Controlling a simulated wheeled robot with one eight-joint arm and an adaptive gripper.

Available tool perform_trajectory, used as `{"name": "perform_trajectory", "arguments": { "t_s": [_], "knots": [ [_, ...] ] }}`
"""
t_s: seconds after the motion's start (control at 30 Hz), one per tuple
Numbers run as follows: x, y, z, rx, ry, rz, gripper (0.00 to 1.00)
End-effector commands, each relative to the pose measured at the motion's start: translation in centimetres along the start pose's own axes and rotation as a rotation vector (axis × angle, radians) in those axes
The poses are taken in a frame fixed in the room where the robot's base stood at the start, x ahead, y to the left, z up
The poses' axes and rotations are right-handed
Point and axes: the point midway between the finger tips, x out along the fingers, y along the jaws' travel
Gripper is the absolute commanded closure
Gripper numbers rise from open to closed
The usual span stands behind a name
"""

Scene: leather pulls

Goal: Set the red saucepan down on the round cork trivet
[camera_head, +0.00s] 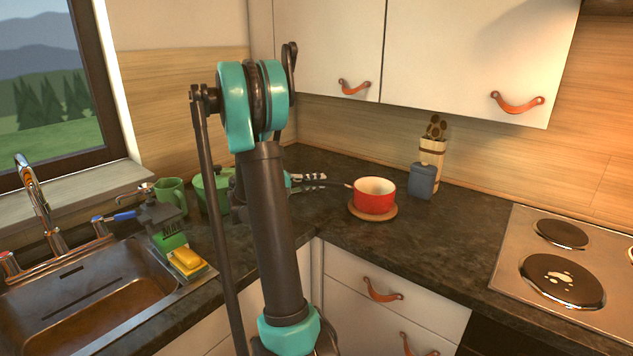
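The red saucepan (374,196) stands upright on the round cork trivet (387,214), on the dark counter near the corner. The pan's thin dark handle (338,184) points left toward my gripper (311,182). My gripper is at the handle's far end, with its two light fingertips one above the other. The gap around the handle is too small to tell whether they grip it. My arm hides most of the gripper's body.
A green pot (212,190) and green mug (172,195) stand left, partly behind my arm. A blue canister (422,181) and wooden block (431,156) stand right of the pan. The sink (90,300) is left, the hob (600,312) right. Open counter (440,235) lies between pan and hob.

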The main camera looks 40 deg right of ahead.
Motion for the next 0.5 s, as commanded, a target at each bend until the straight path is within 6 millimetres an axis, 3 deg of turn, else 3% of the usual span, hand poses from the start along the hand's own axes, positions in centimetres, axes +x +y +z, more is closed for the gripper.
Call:
{"name": "perform_trajectory", "arguments": {
  "t_s": [0.03,0.2,0.5],
  "knots": [
    [0.0,0.04,0.0,0.0,0.0,0.001,0.77],
    [0.0,0.03,0.01,0.0,0.0,0.0,0.59],
    [-0.17,-0.01,0.0,0.0,0.0,-0.001,0.59]
  ]
}}
